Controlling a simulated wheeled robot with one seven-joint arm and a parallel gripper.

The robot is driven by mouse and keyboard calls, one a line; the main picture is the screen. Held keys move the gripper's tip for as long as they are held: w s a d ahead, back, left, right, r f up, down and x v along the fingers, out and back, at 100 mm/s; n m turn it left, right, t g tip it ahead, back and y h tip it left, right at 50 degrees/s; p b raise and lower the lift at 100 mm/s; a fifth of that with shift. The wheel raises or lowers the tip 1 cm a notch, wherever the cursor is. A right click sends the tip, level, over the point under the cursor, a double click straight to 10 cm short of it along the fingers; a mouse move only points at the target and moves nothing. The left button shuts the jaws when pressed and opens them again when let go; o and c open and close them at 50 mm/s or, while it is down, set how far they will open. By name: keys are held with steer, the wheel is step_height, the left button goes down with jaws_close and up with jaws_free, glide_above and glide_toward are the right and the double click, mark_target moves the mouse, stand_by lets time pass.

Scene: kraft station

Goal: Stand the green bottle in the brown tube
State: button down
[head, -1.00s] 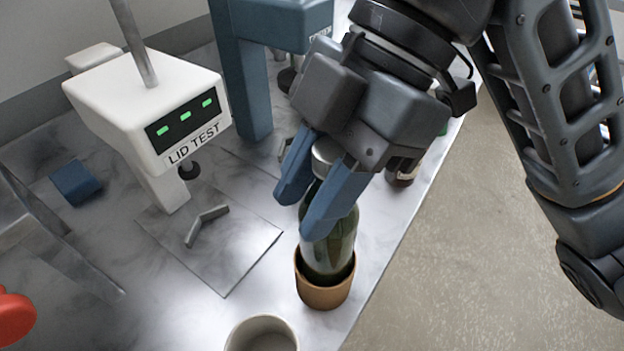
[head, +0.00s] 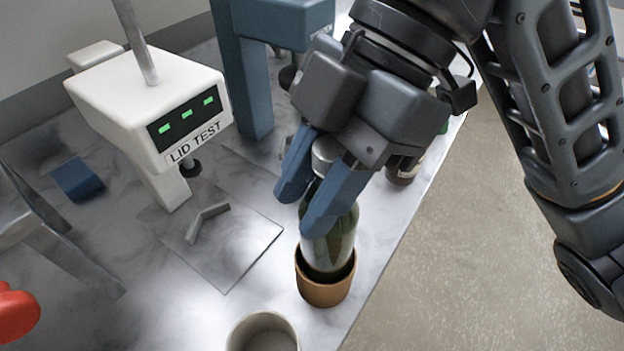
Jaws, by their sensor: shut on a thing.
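The green bottle (head: 335,243) is upright, with its lower end inside the mouth of the brown tube (head: 325,291). The tube is a short open cup standing near the table's right edge. My gripper (head: 318,208) is shut on the bottle, with one blue finger on each side of its upper part and the grey cap showing between them. The bottle's base is hidden inside the tube, so I cannot tell whether it touches the bottom.
A pale cup (head: 263,334) stands just in front of the tube. The white lid test machine (head: 160,110) and a blue-grey press (head: 245,75) stand behind to the left. A dark bottle (head: 403,170) stands behind my gripper. The table's right edge (head: 395,258) is close.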

steer(key=shift+f+b, duration=1.75)
steer(key=shift+f, duration=0.5)
stand_by(0.5)
steer(key=shift+c, duration=0.8)
jaws_free()
steer(key=shift+r, duration=0.15)
stand_by(0.3)
steer(key=shift+r+p, duration=0.35)
steer(key=shift+p, duration=0.15)
steer(key=shift+r+p, duration=0.95)
steer(key=shift+r, duration=0.15)
step_height(320, 180, up, 6)
steer(key=p, duration=0.5)
steer(key=shift+f, duration=0.1)
